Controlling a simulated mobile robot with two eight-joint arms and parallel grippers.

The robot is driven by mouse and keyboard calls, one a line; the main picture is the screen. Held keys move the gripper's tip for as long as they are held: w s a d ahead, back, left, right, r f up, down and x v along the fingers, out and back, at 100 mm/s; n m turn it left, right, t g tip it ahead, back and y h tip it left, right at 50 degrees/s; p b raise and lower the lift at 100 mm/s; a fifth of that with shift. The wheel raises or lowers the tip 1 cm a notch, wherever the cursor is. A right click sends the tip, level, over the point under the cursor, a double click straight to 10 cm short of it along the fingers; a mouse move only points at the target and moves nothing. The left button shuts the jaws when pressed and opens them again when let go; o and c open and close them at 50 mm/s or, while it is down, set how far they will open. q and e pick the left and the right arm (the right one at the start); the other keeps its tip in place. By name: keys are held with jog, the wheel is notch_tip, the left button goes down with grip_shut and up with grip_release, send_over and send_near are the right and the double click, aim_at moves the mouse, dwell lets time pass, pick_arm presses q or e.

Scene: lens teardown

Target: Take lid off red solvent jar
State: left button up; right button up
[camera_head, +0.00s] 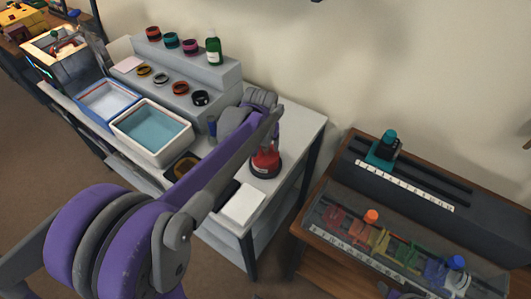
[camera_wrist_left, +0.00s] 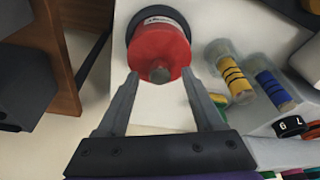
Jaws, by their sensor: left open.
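The red solvent jar (camera_head: 265,160) stands on the right part of the white bench, with a dark ring around its base. In the left wrist view the jar (camera_wrist_left: 158,48) shows as a red body narrowing to a small grey knob (camera_wrist_left: 159,75) on top. My left gripper (camera_wrist_left: 159,76) is open, with one finger on each side of the knob in that picture. I cannot tell whether the fingers touch the jar; nothing is visibly gripped. In the head view my left wrist and forearm hide the area just behind the jar. My right gripper is not seen.
A yellow vial (camera_wrist_left: 230,75) and a blue vial (camera_wrist_left: 273,88) stand beside the jar. A white block (camera_head: 242,204) lies in front. A teal-lined tray (camera_head: 152,105) is to the left. A stepped rack (camera_head: 215,75) holds rings and a green bottle (camera_head: 213,50).

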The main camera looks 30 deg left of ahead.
pick_arm(q)
jog(key=shift+f, duration=0.25)
grip_shut()
jog(key=shift+r, duration=0.1)
